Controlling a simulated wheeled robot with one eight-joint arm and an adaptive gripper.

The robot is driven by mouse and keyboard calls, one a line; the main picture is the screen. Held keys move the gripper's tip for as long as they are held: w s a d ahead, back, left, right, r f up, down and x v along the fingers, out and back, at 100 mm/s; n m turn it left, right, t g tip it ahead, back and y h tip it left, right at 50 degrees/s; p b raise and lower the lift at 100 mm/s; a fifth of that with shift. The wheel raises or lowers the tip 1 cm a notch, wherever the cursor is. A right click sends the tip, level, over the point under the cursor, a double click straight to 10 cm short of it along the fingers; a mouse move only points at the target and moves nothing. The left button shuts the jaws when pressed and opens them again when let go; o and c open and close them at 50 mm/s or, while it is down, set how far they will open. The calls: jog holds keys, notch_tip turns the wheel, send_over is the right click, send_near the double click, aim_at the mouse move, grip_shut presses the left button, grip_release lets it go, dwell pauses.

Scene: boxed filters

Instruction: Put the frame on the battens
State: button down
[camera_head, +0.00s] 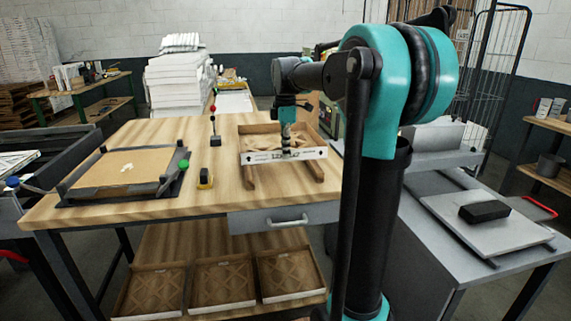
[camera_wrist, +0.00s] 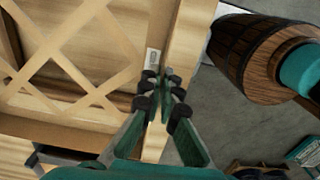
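The frame (camera_head: 257,157) is a shallow wooden box with a pale front wall and a lattice inside. It sits over the battens at the right of the workbench. The front ends of two wooden battens, a left one (camera_head: 248,179) and a right one (camera_head: 314,168), stick out beneath it. I cannot tell whether it rests on them or hangs just above. My gripper (camera_head: 287,150) is at the middle of the front wall. In the wrist view my gripper (camera_wrist: 162,90) has its fingers closed about the wall, beside the lattice (camera_wrist: 75,65).
Several similar frames (camera_head: 222,280) lie on the lower shelf. A grey side table (camera_head: 485,225) bears a black block (camera_head: 484,211).

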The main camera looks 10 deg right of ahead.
jog(key=shift+f, duration=2.25)
jog(key=c, duration=2.3)
grip_release()
jog(key=shift+f, duration=0.1)
jog(key=o, duration=0.6)
notch_tip(320, 180, up, 12)
jog(key=shift+r, duration=0.15)
